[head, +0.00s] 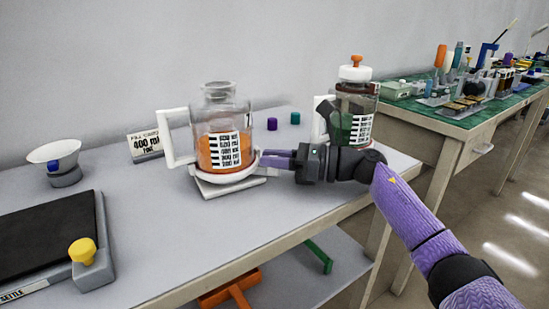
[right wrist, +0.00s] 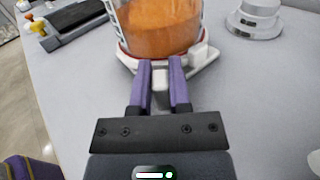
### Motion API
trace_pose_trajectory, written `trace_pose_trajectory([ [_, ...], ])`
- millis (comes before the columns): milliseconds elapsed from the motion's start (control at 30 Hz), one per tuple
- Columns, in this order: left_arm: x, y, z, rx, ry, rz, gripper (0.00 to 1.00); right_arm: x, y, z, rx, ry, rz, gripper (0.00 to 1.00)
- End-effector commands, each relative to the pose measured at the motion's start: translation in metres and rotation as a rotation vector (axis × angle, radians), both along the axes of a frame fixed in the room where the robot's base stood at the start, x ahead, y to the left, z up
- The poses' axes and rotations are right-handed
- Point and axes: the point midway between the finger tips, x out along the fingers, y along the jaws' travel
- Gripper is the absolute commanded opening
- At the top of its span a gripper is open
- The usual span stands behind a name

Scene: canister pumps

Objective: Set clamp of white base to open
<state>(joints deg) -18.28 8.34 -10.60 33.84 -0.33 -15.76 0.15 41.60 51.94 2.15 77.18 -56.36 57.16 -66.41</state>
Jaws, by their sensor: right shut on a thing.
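The white base (head: 228,183) stands on the grey table and holds a clear canister (head: 207,122) with orange contents and a striped label. It also shows in the right wrist view (right wrist: 205,72), under the canister (right wrist: 158,28). My right gripper (head: 268,159) reaches in from the right at the base's rim. In the right wrist view its two purple fingers (right wrist: 164,85) are shut on a small white tab, the clamp (right wrist: 160,88), at the near side of the base. The fingers hide part of the clamp. My left gripper is not in view.
A second canister (head: 361,105) with an orange-topped white lid stands behind my right arm. The table's front middle is clear.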

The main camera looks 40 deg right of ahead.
Motion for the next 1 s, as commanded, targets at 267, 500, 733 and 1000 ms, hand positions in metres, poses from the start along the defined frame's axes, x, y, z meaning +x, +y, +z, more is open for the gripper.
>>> trace_pose_trajectory([
  [267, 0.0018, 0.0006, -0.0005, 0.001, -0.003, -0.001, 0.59, 0.0001, -0.0001, -0.0002, 0.000, 0.000, -0.001, 0.00],
  [500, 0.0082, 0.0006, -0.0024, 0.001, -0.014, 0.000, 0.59, 0.0001, -0.0001, -0.0001, 0.000, 0.000, -0.001, 0.00],
  [733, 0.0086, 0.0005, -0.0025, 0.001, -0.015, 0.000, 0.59, 0.0001, -0.0001, -0.0001, 0.000, 0.000, -0.001, 0.00],
  [1000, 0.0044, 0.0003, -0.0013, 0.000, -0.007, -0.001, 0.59, 0.0001, -0.0001, 0.0000, 0.000, 0.000, -0.001, 0.00],
])
